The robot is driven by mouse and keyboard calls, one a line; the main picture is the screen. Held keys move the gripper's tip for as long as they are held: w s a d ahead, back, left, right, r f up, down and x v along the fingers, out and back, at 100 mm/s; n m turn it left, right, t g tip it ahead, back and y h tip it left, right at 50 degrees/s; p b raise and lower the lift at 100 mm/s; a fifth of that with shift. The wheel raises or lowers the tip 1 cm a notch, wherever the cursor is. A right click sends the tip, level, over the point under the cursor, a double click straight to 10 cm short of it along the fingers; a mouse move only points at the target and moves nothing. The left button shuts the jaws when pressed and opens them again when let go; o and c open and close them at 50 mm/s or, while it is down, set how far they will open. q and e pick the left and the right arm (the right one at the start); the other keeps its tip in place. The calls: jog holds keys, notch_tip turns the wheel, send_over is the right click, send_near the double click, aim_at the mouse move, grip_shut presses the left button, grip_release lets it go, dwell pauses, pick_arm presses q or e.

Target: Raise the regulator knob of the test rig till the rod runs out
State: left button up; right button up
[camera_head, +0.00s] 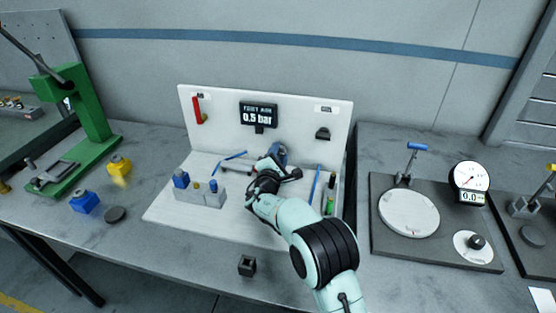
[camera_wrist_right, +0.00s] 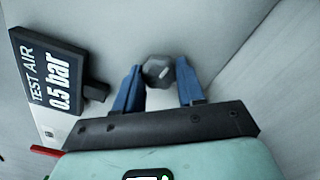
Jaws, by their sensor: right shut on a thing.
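The test rig is a white board (camera_head: 225,115) with a white base (camera_head: 165,212). Its display (camera_head: 258,116) reads TEST AIR 0.5 bar, and it also shows in the right wrist view (camera_wrist_right: 55,80). My right gripper (camera_head: 278,156) is at the middle of the rig, in front of the board. In the right wrist view its blue fingers (camera_wrist_right: 158,82) are shut on the dark grey faceted regulator knob (camera_wrist_right: 157,69). In the head view my gripper hides the knob. A cylinder (camera_head: 235,168) lies left of my gripper, partly hidden; I cannot make out its rod. My left gripper is not in view.
A red lever (camera_head: 197,110) is on the board's left. A grey block with a blue part (camera_head: 181,179) stands on the base. A green press (camera_head: 85,115) stands at left. A dial gauge station (camera_head: 470,182) stands at right. A small black block (camera_head: 247,265) is near the front edge.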

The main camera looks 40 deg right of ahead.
jog(key=o, duration=1)
jog(key=shift+o, duration=0.2)
jog(key=shift+a, duration=0.1)
jog(key=v, duration=1.3)
jog(key=shift+s+a, duration=0.1)
